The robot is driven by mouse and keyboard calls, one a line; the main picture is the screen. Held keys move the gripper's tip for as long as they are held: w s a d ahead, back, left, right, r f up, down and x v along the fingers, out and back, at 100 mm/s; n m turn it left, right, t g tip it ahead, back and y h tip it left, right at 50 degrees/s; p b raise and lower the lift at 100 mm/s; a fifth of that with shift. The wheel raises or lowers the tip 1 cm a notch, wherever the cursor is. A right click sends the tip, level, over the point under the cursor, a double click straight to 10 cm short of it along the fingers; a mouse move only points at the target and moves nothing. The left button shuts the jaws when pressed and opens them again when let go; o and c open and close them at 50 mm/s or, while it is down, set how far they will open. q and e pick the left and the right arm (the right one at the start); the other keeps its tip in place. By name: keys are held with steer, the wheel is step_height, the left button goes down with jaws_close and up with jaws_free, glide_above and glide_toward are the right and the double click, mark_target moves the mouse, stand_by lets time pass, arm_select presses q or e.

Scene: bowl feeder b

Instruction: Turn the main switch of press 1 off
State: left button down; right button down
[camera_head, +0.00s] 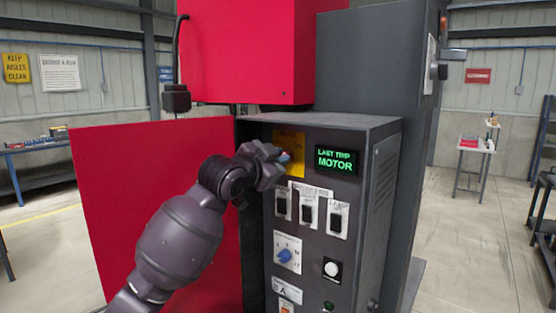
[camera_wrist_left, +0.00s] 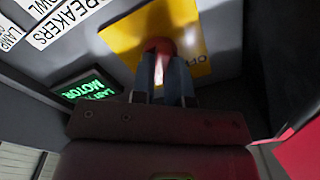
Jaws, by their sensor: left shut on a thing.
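The main switch is a red rotary knob (camera_wrist_left: 158,46) on a yellow plate (camera_wrist_left: 125,38) in the left wrist view. The yellow plate (camera_head: 297,142) also shows at the upper left of the grey control panel (camera_head: 318,258) in the head view. My left gripper (camera_head: 283,158) is at the plate, its jaws closed around the red knob. In the left wrist view the two fingers (camera_wrist_left: 163,78) stand either side of the knob. The gripper hides much of the knob, so its exact position is hard to tell. My right gripper is in neither view.
A green-lit display (camera_head: 336,161) reading "LAST TRIP MOTOR" is right of the switch. Below are three black rocker switches (camera_head: 306,212), a blue selector knob (camera_head: 284,256) and a white button (camera_head: 331,268). A red panel (camera_head: 130,200) stands left.

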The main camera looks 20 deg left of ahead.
arm_select(q)
steer(key=shift+a+n, duration=0.1)
steer(key=shift+n, duration=8)
steer(key=c, duration=1.1)
jaws_free()
steer(key=b+v, duration=0.2)
steer(key=v, duration=0.8)
steer(key=shift+s+a, duration=0.2)
steer(key=shift+s, duration=0.15)
